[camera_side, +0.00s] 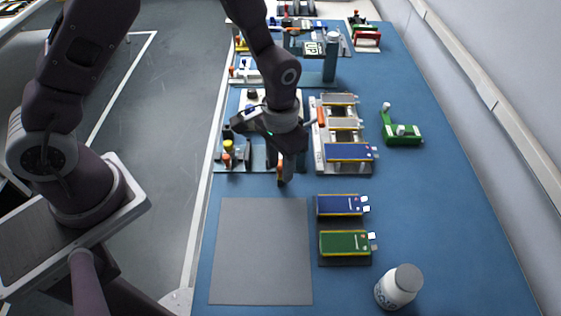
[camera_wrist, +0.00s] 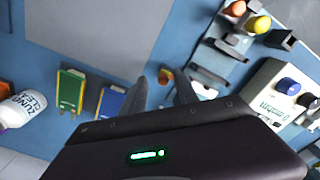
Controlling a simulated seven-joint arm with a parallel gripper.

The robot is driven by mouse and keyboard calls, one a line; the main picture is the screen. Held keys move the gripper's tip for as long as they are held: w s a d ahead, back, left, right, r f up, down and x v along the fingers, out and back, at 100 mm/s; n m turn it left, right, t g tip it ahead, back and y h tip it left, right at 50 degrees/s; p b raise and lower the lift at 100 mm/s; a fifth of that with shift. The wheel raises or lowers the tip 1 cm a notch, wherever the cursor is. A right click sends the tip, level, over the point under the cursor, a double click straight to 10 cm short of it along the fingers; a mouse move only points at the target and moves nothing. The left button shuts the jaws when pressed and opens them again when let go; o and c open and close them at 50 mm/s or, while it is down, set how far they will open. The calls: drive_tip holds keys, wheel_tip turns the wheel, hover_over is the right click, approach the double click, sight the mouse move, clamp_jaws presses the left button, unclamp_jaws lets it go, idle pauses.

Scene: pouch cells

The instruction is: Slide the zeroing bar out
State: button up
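My gripper (camera_side: 285,176) points down at the near edge of the blue-grey fixture plate (camera_side: 232,168). In the wrist view its two fingers (camera_wrist: 162,90) stand apart, with a gap between them. A small orange-red knob (camera_wrist: 166,75) shows in that gap, just beyond the fingertips. In the side view an orange piece (camera_side: 280,173) shows right beside the fingers. I cannot tell if the fingers touch it. I cannot clearly make out the zeroing bar; the orange piece may be its handle, and my gripper hides part of the fixture.
A white instrument box with a blue knob (camera_wrist: 288,84) stands on the fixture. A rack of pouch cells (camera_side: 316,165) is close on the right.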

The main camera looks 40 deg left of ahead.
wheel_tip(320, 180, up, 7)
drive_tip(key=shift+r, duration=0.1)
idle(0.3)
wheel_tip(320, 180, up, 7)
drive_tip(key=t, duration=0.1)
hover_over(280, 169)
drive_tip(key=s+a, duration=0.1)
drive_tip(key=a, duration=0.1)
drive_tip(key=s+a+r+t, duration=0.2)
drive_tip(key=s+a+r, duration=0.1)
drive_tip(key=s+r, duration=0.4)
drive_tip(key=s+a+r+n+t, duration=0.1)
drive_tip(key=s+r, duration=0.4)
drive_tip(key=s, duration=0.5)
drive_tip(key=shift+a+r+t, duration=0.15)
drive_tip(key=shift+a+t, duration=0.65)
drive_tip(key=shift+a, duration=0.45)
